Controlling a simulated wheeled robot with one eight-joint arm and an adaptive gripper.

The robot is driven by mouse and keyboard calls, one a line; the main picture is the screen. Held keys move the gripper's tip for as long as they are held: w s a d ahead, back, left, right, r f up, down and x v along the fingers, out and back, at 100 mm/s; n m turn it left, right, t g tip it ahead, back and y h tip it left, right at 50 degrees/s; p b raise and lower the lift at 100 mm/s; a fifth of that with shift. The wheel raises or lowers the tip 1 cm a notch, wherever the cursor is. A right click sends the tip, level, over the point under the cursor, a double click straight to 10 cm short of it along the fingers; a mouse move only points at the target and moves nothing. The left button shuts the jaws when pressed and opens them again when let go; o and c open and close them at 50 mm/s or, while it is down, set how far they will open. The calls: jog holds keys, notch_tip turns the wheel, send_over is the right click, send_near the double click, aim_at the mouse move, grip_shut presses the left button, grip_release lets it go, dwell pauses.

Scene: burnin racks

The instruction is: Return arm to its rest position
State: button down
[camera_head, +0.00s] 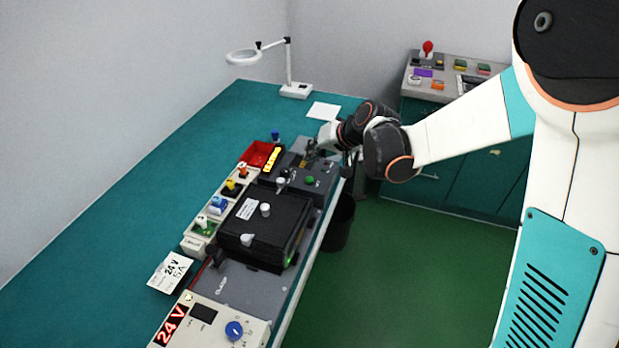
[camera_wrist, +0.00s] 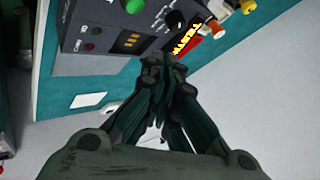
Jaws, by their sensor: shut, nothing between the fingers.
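My gripper (camera_wrist: 165,68) is shut and empty in the wrist view, with its fingertips together in front of the grey control box (camera_wrist: 75,62). In the head view my arm reaches in from the right, and my gripper (camera_head: 312,157) is over the far end of the same grey control box (camera_head: 322,193). Whether the fingertips touch the box I cannot tell.
A black case (camera_head: 262,228) and a power supply (camera_head: 215,325) reading 24 V sit along the teal bench (camera_head: 110,215). A red bin (camera_head: 258,152) and magnifier lamp (camera_head: 297,90) stand beyond. A dark waste bin (camera_head: 339,225) is below the bench edge. Green floor (camera_head: 410,270) is open.

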jog(key=s+d+r+h, duration=0.2)
jog(key=s+d+r, duration=0.3)
jog(key=s, duration=0.2)
jog(key=s+d+r+h, duration=0.1)
jog(key=s+d+r, duration=0.35)
jog(key=s, duration=0.35)
jog(key=s+d+h, duration=0.1)
jog(key=s+d, duration=0.3)
jog(key=s, duration=0.4)
jog(key=s+d+h, duration=0.2)
jog(key=s+d, duration=0.3)
jog(key=s, duration=0.3)
jog(key=shift+s+f+t+h, duration=0.3)
jog(key=shift+t, duration=0.1)
jog(key=shift+d, duration=0.1)
dwell(4.4)
